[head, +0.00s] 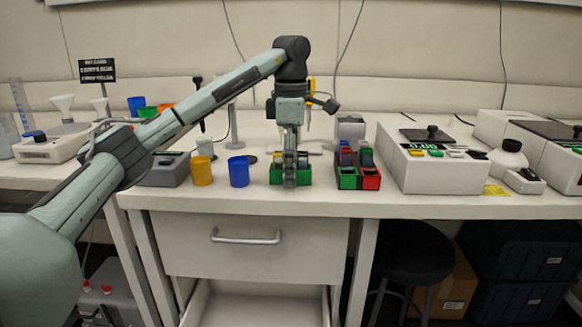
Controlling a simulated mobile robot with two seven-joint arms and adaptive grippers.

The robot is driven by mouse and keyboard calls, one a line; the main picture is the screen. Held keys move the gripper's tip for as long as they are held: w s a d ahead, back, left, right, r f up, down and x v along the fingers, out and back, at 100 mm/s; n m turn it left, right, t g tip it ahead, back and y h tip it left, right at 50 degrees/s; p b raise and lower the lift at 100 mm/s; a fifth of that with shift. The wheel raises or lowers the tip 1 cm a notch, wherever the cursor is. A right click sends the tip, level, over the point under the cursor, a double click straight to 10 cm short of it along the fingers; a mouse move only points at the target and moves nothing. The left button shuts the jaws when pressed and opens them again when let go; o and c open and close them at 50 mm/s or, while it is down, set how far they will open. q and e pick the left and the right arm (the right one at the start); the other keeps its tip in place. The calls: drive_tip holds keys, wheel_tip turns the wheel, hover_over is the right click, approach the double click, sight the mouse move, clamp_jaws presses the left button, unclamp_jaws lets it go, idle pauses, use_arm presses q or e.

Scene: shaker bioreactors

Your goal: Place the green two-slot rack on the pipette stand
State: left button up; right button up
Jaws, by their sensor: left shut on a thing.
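The green two-slot rack (276,177) is near the front edge of the bench, with green showing on both sides of my left gripper. My left gripper (290,182) points straight down and is shut on the rack, covering its middle. I cannot tell whether the rack touches the bench. Behind the gripper, a yellow part (311,86) and thin upright pieces show, perhaps the pipette stand with its pipettes. My arm hides much of that area. My right gripper is not in view.
A green and red rack (373,182) holding coloured items stands close on the right. A blue cup (238,172) and a yellow cup (202,171) stand to the left. A white device (440,172) takes up the bench further right. A drawer (245,250) is below.

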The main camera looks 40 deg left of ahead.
use_arm(q)
drive_tip(key=o, duration=1.1)
drive_tip(key=shift+f, duration=0.1)
drive_tip(key=shift+o, duration=0.2)
wheel_tip(320, 180, up, 12)
drive_tip(key=shift+r, duration=0.2)
